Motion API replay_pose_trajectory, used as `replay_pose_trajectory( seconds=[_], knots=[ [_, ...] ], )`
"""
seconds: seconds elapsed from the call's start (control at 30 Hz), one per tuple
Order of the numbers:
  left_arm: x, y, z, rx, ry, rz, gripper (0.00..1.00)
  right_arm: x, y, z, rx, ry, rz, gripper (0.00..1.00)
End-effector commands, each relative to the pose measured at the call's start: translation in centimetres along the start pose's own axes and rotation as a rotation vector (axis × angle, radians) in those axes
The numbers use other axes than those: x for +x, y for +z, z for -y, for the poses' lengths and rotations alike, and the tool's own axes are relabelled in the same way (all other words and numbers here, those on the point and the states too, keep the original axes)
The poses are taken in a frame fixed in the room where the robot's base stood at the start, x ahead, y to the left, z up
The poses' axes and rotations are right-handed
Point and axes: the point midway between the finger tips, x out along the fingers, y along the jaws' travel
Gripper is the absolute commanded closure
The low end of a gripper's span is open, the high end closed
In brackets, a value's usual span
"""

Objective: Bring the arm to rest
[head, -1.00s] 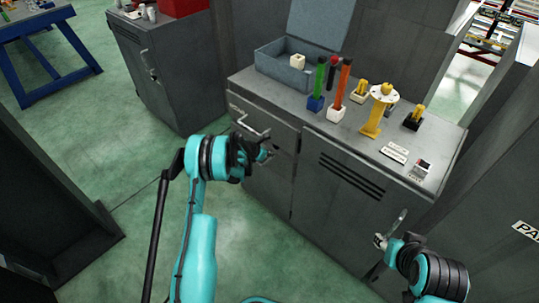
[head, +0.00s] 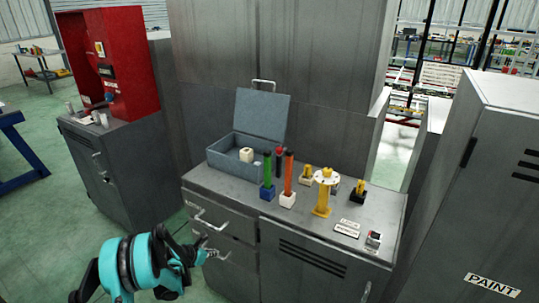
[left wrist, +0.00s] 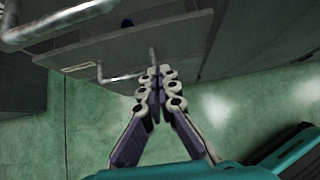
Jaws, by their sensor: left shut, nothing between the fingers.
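My left gripper (head: 207,253) is in front of the grey cabinet (head: 330,262), close to its drawer handles. Its fingers are shut with nothing between them. In the left wrist view my left gripper (left wrist: 160,78) shows with its fingertips together, near a metal bar handle on the grey front; I cannot tell if they touch it. My left arm (head: 125,265) comes in from the bottom left of the head view. My right gripper is not in view.
On the cabinet top stand an open blue-grey box (head: 225,165), green (head: 267,168) and orange (head: 289,172) sticks, and a yellow stand (head: 322,198). A drawer handle (head: 212,220) juts out.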

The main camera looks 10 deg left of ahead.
Motion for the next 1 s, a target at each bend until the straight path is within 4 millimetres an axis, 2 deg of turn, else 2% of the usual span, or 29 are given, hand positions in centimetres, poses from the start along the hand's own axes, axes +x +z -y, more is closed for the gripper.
replay_pose_trajectory(
  seconds=[0.17, 0.33, 0.53, 0.67, 0.77, 1.0],
  knots=[
    [-2.9, 2.9, 1.6, 0.180, 0.004, -0.025, 1.00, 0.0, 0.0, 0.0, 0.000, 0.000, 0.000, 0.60],
    [-8.7, 7.1, 5.0, 0.550, 0.007, -0.076, 1.00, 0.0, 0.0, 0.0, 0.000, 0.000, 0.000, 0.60],
    [-16.0, 9.8, 10.1, 1.015, -0.006, -0.139, 1.00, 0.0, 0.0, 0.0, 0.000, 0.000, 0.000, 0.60],
    [-20.6, 10.3, 13.5, 1.316, -0.022, -0.179, 1.00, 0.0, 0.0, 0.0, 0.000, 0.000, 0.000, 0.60],
    [-24.0, 9.8, 16.1, 1.550, -0.041, -0.210, 1.00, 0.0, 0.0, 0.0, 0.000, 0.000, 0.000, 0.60],
    [-30.9, 6.5, 21.6, 2.110, -0.104, -0.283, 1.00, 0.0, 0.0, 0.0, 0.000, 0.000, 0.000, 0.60]
  ],
)
